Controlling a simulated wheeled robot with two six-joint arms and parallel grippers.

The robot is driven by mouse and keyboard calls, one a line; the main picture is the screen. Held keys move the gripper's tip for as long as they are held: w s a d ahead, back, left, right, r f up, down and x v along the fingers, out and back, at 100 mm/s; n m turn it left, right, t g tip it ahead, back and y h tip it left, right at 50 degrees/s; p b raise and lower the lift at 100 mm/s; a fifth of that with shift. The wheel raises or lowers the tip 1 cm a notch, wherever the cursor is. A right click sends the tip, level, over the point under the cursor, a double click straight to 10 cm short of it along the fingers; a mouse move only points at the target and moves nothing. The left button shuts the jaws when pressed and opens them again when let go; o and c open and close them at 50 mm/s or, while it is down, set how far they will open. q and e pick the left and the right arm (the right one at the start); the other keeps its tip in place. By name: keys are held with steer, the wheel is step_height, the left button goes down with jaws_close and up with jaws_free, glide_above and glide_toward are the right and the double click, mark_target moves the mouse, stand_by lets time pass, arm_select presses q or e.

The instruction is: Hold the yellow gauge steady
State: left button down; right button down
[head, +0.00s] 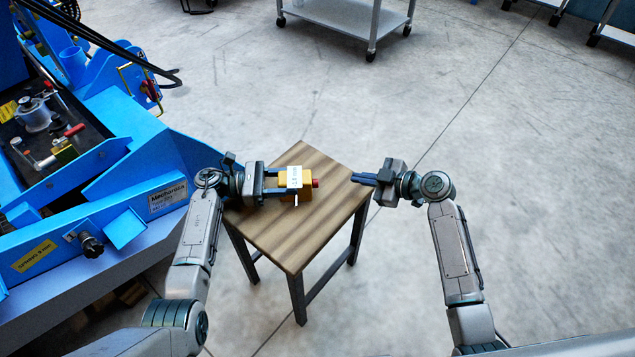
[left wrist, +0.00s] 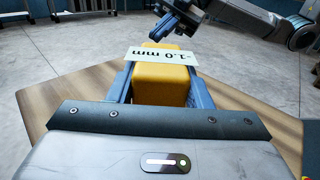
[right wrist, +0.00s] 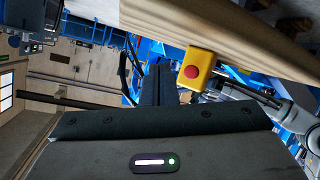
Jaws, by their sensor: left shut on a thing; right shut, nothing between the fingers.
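The yellow gauge (head: 293,190) is a small yellow block with a red round end, over the wooden stool top. It also shows in the left wrist view (left wrist: 163,80), with a white label reading "-1.0 mm" on it. My left gripper (head: 288,182) is shut on the gauge, with one blue finger on each side. In the right wrist view the gauge's yellow end (right wrist: 196,68) with its red button faces me. My right gripper (head: 364,180) is shut and empty at the stool's right edge, apart from the gauge and pointing toward it.
The wooden stool (head: 290,245) stands on a grey concrete floor. A blue machine (head: 130,165) with tools on it fills the left side, close to my left arm. A grey cart (head: 345,18) stands at the back.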

mark_target(315, 184)
steer(key=shift+s+d+f+m+t+h, duration=0.15)
steer(key=shift+s+d+f+m+t, duration=0.15)
steer(key=shift+d+t, duration=0.3)
steer(key=shift+s+d+f+m+t+h, duration=0.2)
steer(key=shift+d+m+t, duration=0.15)
steer(key=shift+t, duration=0.35)
steer(key=shift+w+a, duration=0.1)
steer(key=shift+a, duration=4.25)
steer(key=shift+a, duration=0.15)
steer(key=shift+a, duration=0.3)
steer(key=shift+a, duration=0.6)
steer(key=shift+d, duration=1.05)
steer(key=shift+d, duration=0.1)
